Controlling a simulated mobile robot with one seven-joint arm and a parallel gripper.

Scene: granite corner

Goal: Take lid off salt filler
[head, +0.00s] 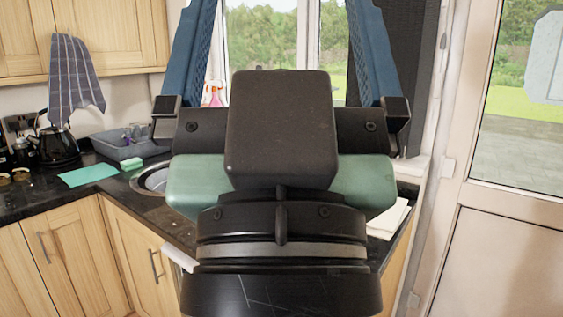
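My gripper (281,20) is raised in the centre of the head view, pointing up and away. Its two blue fingers stand wide apart, with only the window showing between them, so it is open and empty. The fingertips run out at the top edge of the picture. I cannot make out a salt filler or its lid for certain. My gripper and wrist hide the middle of the counter.
The dark granite counter (38,214) runs along the left, with a black kettle (60,147), a grey dish rack (125,142), a green cloth (88,175) and a sink (152,180). Small jars stand at the far left. A white door (507,245) stands at the right.

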